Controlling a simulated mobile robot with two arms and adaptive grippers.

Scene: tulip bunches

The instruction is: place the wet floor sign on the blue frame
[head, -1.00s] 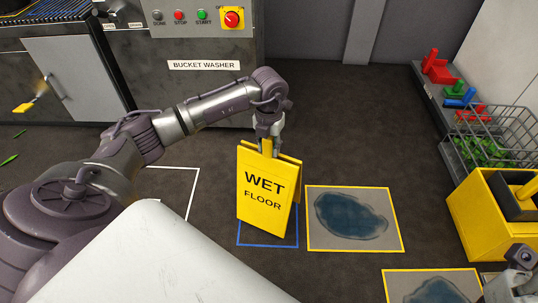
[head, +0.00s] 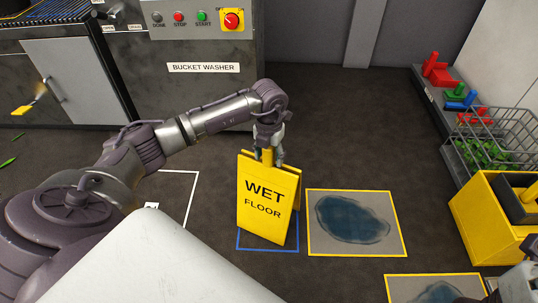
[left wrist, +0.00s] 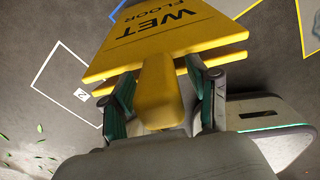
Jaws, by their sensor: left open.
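The yellow wet floor sign (head: 266,212) stands upright on the floor, its lettered face toward the head camera. The blue frame (head: 268,248) is a floor outline around its foot; the sign hides the frame's back part. My left gripper (head: 268,157) is at the sign's top, open, with its fingers on either side of the yellow handle. In the left wrist view, gaps show between the fingers and the handle (left wrist: 160,105). Part of my right arm's end (head: 520,282) shows at the lower right edge; its fingers cannot be made out.
A yellow-bordered mat with a dark puddle (head: 352,220) lies just right of the blue frame, and another (head: 438,292) nearer. A white outline (head: 192,205) is on the left. A yellow bucket (head: 480,225) and wire basket (head: 500,140) stand right. The bucket washer (head: 200,90) is behind.

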